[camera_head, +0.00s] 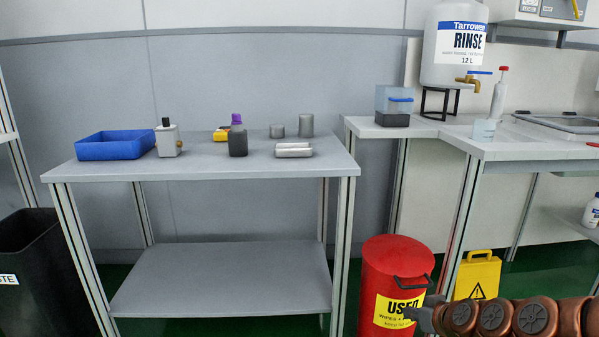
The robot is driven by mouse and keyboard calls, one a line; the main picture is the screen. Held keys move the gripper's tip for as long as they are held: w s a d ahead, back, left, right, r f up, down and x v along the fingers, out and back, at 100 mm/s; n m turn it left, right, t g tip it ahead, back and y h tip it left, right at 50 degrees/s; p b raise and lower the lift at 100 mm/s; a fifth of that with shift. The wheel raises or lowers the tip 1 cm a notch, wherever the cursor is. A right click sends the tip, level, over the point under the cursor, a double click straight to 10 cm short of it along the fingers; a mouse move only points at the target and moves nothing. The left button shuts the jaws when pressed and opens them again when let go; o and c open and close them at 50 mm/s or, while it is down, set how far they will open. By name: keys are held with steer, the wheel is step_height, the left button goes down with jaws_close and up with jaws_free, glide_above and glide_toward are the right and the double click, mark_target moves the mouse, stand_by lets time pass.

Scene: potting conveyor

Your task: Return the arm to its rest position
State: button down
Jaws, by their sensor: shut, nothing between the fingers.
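My copper-brown arm reaches in from the lower right corner. My dark gripper (412,313) is at its left end, low in the picture, in front of the red bin (396,258). The gripper looks small and is partly merged with the bin's dark label print. It is shut with nothing in it. It is apart from the tables and the things on them.
The grey table (230,168) holds a blue tray (115,150), a dark bottle with purple cap (238,140) and metal cylinders (293,150). A rinse tank (453,50) stands on the right bench. A yellow floor sign (477,270) is near my arm. A black bin (30,265) stands left.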

steer(key=s+a+r+g+p, duration=0.3)
steer(key=s+r+p, duration=0.45)
steer(key=r, duration=0.25)
steer(key=s+a+r+g+h+p, duration=0.15)
steer(key=s+a+r+p, duration=0.25)
steer(key=s+r+p, duration=0.45)
steer(key=s+a+r+g+p, duration=0.35)
steer(key=s+r+p, duration=0.25)
steer(key=r+p, duration=0.4)
steer(key=s+r+m+g+p, duration=0.1)
steer(key=s+r+p, duration=0.5)
steer(key=r, duration=0.4)
steer(key=s+r+m+g+h+p, duration=0.1)
steer(key=s+r+g+p, duration=0.1)
steer(key=s+r+p, duration=0.5)
step_height(320, 180, up, 3)
steer(key=shift+s+d+r+g, duration=0.1)
steer(key=shift+s+d+g, duration=0.25)
steer(key=shift+s, duration=0.8)
